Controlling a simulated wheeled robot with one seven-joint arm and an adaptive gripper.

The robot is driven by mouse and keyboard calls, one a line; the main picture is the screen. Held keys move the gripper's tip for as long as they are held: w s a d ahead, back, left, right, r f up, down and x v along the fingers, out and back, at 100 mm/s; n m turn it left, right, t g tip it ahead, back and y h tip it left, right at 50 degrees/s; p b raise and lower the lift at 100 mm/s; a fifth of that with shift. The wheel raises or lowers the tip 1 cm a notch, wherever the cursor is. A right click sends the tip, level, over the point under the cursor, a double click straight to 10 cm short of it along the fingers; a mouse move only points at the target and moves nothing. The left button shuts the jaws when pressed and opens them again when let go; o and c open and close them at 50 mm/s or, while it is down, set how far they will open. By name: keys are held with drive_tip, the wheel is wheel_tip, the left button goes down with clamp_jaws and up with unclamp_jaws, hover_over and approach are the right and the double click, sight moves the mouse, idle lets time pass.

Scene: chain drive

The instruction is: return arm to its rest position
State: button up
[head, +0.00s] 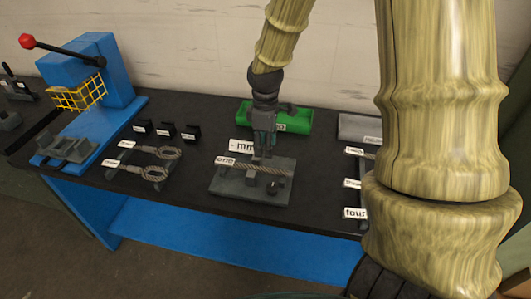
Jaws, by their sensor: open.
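My gripper (263,152) points down over the grey plate (225,184) near the middle of the dark table. It is open. A chain or rope-like length (273,169) lies across the plate, with the fingertips close above it or beside it; I cannot tell whether they touch. A small dark round part (273,187) sits on the plate's front right. A white label reading "one" (226,161) stands at the plate's left edge. My arm comes down from the top and fills the right side of the view, hiding part of the table there.
A blue press (95,75) with a red-knobbed lever (27,41) and yellow guard stands at the left. Two looped pieces (154,173) lie left of the plate, with several black blocks (166,131) behind. A green tray (298,122) and a grey tray (356,128) stand behind.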

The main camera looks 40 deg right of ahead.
drive_tip(key=shift+r, duration=1.2)
